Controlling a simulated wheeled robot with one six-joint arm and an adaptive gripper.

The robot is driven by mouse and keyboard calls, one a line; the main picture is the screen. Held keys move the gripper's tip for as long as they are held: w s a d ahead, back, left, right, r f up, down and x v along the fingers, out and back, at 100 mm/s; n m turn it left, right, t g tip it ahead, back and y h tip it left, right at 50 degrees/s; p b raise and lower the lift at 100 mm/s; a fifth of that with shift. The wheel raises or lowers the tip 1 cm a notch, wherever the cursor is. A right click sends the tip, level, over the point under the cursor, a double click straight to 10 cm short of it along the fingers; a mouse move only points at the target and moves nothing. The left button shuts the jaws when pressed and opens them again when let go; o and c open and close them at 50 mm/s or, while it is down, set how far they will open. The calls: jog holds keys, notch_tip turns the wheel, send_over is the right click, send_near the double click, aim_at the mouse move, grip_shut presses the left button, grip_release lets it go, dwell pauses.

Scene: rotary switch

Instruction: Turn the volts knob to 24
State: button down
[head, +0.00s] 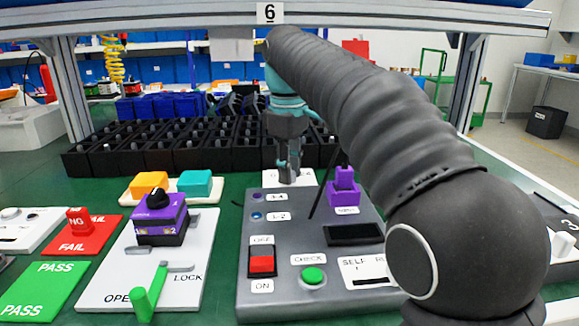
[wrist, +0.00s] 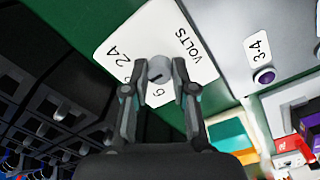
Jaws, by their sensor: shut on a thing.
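The volts knob (wrist: 159,69) is a small grey round knob on a white plate (wrist: 185,40) in the wrist view. The plate reads VOLTS on its right, 24 at the upper left and 6 below the knob; other marks are partly hidden by my fingers. My gripper (wrist: 159,78) is shut on the knob, one finger on each side. A dark line shows on the knob, but I cannot tell which number it points at. In the head view my gripper (head: 289,172) points down over the white plate (head: 306,177) behind the grey panel, and the knob is hidden.
The grey panel (head: 240,290) bears a red switch (head: 261,263), a green button (head: 313,275) and a purple connector (head: 344,187). Rows of black bins (head: 190,145) stand behind. A purple box with a black knob (head: 158,215) stands on the left. My arm crosses the right side.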

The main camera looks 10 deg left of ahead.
jog(key=shift+r, duration=0.1)
jog(key=m+p, duration=0.4)
jog(key=shift+r+p, duration=0.1)
jog(key=shift+p, duration=0.25)
jog(key=m+p, duration=0.1)
jog(key=m, duration=0.1)
jog(key=shift+m, duration=0.3)
jog(key=shift+f+m, duration=0.25)
jog(key=shift+m, duration=1.25)
jog(key=c, duration=0.9)
grip_release()
jog(key=shift+a, duration=0.1)
jog(key=shift+c, duration=0.2)
jog(key=shift+r, duration=0.1)
